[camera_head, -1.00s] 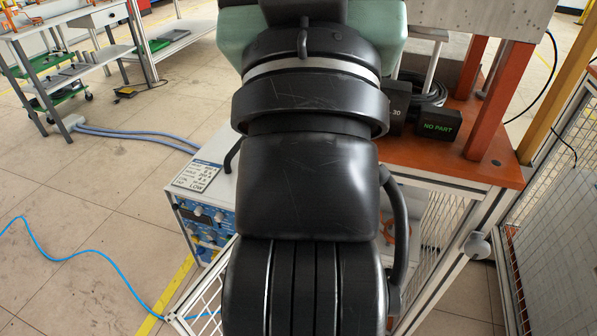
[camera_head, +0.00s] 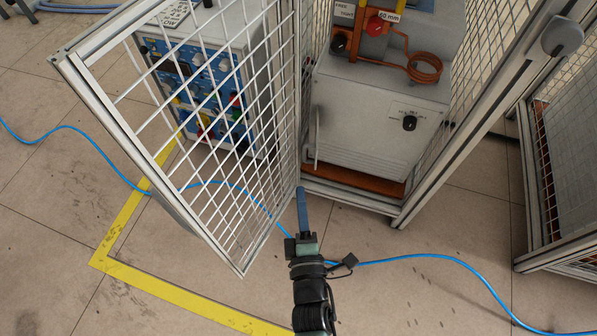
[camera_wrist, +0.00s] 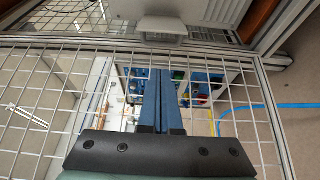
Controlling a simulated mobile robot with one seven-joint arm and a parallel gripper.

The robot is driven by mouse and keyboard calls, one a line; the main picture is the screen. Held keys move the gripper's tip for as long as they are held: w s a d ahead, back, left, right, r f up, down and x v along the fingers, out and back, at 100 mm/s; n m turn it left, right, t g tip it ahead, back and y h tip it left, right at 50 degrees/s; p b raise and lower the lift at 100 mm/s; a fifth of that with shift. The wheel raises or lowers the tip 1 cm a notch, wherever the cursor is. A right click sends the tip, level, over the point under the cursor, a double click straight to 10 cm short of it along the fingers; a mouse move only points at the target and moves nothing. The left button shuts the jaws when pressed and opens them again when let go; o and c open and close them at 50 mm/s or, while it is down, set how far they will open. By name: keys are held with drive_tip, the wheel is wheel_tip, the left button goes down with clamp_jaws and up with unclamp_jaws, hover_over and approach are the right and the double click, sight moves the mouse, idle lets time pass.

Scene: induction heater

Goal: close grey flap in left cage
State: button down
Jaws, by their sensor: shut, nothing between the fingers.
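My gripper (camera_head: 301,192) has blue fingers, shut and empty, pointing up in the head view. It is at the lower front opening of the cage, by the mesh door's right edge; contact is unclear. In the wrist view my gripper (camera_wrist: 162,72) appears over the white mesh. Inside the cage sits a grey box with a grey front panel (camera_head: 375,125), bearing a black knob and small lettering. A thin pale upright piece (camera_head: 317,140) stands at its left edge. I cannot tell whether this piece or the panel is the flap.
The cage's mesh door (camera_head: 190,130) stands swung out left. A blue-fronted unit (camera_head: 195,75) shows through it. A blue cable (camera_head: 430,256) crosses the floor. Another mesh cage (camera_head: 560,180) is at right.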

drive_tip(key=w+b, duration=0.1)
drive_tip(key=w, duration=0.2)
drive_tip(key=w+b, duration=0.1)
drive_tip(key=w, duration=0.2)
drive_tip(key=w+a+b, duration=0.1)
drive_tip(key=w, duration=0.2)
drive_tip(key=shift+w, duration=0.35)
drive_tip(key=shift+s+d+r+y, duration=0.1)
drive_tip(key=shift+d+y, duration=0.1)
drive_tip(key=shift+y, duration=0.1)
drive_tip(key=shift+d+n+y, duration=0.2)
drive_tip(key=shift+n+y, duration=0.1)
drive_tip(key=shift+n, duration=0.1)
